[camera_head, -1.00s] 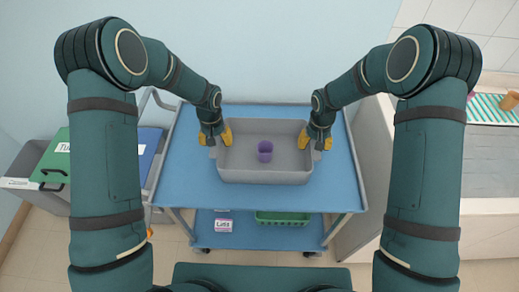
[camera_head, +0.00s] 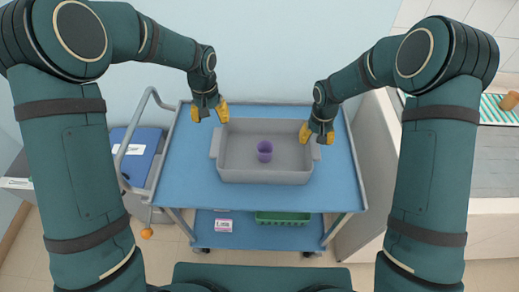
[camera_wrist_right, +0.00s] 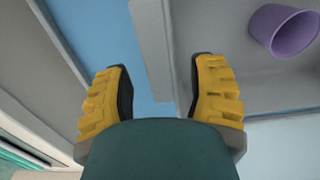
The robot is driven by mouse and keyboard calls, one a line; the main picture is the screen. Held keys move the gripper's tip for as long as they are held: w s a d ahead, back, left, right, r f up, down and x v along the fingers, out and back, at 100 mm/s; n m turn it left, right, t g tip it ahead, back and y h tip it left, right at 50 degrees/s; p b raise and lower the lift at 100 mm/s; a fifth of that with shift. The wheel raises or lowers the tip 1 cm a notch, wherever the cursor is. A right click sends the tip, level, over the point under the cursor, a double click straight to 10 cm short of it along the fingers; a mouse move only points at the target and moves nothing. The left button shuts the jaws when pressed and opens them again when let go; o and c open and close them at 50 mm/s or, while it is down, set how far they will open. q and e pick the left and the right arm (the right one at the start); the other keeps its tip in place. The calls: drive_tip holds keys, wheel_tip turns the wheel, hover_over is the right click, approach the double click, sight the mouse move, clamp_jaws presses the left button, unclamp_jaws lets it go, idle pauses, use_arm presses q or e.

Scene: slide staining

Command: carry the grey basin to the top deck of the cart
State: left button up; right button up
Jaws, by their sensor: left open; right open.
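The grey basin (camera_head: 265,176) rests on the blue top deck (camera_head: 190,182) of the cart, near its middle. A purple cup (camera_head: 265,150) stands inside the basin; it also shows in the right wrist view (camera_wrist_right: 283,30). My left gripper (camera_head: 209,112) is open and empty, above the deck and apart from the basin's left rear corner. My right gripper (camera_head: 317,135) is open at the basin's right end. In the right wrist view its yellow fingers (camera_wrist_right: 160,98) are spread, with the basin's grey rim (camera_wrist_right: 152,50) between them and not gripped.
The cart's lower shelf holds a green basket (camera_head: 285,218) and a white labelled box (camera_head: 224,225). A blue bin lid (camera_head: 138,150) is at the left, behind the cart's handle (camera_head: 130,130). A light counter (camera_head: 480,180) stands to the right.

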wheel_tip(320, 180, up, 9)
idle(0.3)
drive_tip(key=shift+s, duration=0.1)
idle(0.4)
